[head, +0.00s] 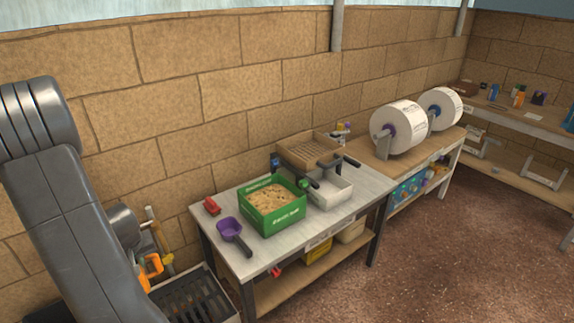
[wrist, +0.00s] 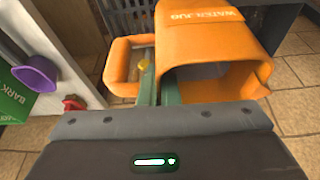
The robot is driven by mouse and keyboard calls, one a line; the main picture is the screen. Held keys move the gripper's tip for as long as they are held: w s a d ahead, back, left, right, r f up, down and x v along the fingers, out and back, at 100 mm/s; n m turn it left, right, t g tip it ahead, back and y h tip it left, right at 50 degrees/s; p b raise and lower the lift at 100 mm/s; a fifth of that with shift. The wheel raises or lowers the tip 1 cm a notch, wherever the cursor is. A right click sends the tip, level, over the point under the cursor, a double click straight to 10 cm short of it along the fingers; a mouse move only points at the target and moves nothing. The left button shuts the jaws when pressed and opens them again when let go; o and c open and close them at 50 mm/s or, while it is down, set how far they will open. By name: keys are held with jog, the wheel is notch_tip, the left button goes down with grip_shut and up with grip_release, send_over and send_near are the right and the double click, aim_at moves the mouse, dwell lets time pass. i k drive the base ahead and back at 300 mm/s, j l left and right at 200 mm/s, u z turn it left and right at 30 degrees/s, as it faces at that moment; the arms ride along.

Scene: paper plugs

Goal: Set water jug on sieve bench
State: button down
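The orange water jug (wrist: 215,40), labelled WATER JUG, fills the upper right of the wrist view with its open top toward me. My gripper (wrist: 158,80) has its two narrow fingers close together at the jug's left side, by the loop handle, and looks shut on it. In the head view a small part of the orange jug (head: 152,266) shows behind my arm, left of the bench. The grey-topped bench (head: 290,243) stands at the centre, with a wooden sieve-like tray (head: 308,150) at its back right. My fingertips are partly hidden.
The bench holds a green bark box (head: 272,214), a purple scoop (head: 231,231), a red item (head: 211,206) and a white tub (head: 331,190). A black slatted crate (head: 195,300) is on the bench's left. A wooden bench (head: 377,161) with large white rolls adjoins its right.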

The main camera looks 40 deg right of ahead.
aim_at(370, 178)
jog(key=l, duration=0.55)
jog(key=k+l+u, duration=0.15)
jog(key=l, duration=0.9)
jog(key=l+u, duration=0.1)
jog(key=l, duration=0.95)
jog(key=k+l+u, duration=0.1)
jog(key=l, duration=0.4)
jog(key=k+l, duration=0.1)
jog(key=l, duration=0.4)
jog(key=l+u, duration=0.1)
jog(key=l, duration=0.45)
jog(key=k+l, duration=0.15)
jog(key=l, duration=0.3)
jog(key=i, duration=0.45)
jog(key=u, duration=0.05)
